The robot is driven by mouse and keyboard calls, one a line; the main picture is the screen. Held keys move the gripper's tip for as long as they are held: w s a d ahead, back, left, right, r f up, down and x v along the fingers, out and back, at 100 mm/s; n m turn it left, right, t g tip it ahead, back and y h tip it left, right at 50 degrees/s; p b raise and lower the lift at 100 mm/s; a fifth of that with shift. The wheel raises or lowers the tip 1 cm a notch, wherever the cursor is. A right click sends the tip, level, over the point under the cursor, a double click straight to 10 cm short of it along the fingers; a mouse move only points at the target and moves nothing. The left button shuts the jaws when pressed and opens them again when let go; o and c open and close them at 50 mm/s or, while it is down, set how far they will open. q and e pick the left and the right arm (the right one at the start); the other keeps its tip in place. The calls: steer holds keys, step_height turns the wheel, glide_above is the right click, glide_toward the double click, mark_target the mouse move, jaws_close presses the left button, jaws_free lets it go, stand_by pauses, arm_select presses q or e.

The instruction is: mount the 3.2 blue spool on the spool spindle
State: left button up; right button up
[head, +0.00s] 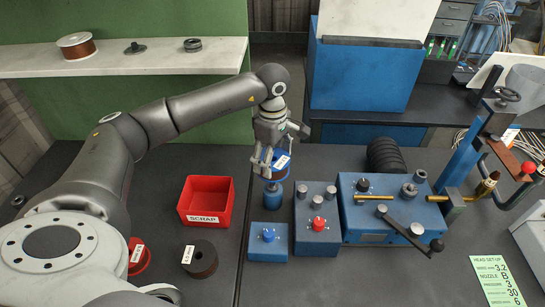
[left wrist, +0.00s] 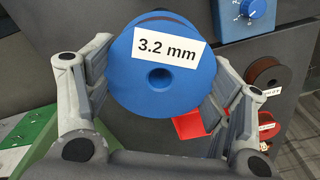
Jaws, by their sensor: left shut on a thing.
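The blue 3.2 mm spool (head: 280,153) is held in my left gripper (head: 271,160). In the left wrist view the blue spool (left wrist: 160,90) sits between the two fingers, with its "3.2 mm" label and centre hole facing the camera. A blue round post (head: 274,196), which looks like the spool spindle, stands directly below the spool in the head view. The spool appears to be above the post, but the gap between them, and whether hole and post line up, cannot be told. The top of the post is hidden by the spool and gripper. My right gripper is not in view.
A red scrap bin (head: 206,212), a dark brown spool (head: 201,262) and a red spool (head: 138,262) are on the table to the left. Blue control boxes (head: 318,240) and the crank machine (head: 385,225) stand right of the post. A white shelf (head: 125,62) runs behind.

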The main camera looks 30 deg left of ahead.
mark_target(272, 186)
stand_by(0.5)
arm_select(q)
steer(key=shift+f+b, duration=2.8)
steer(key=shift+f, duration=0.55)
steer(key=o, duration=1.7)
steer(key=shift+c, duration=0.2)
steer(key=shift+o, duration=0.2)
steer(key=shift+s+f, duration=0.1)
steer(key=shift+f, duration=0.05)
step_height(272, 186, up, 12)
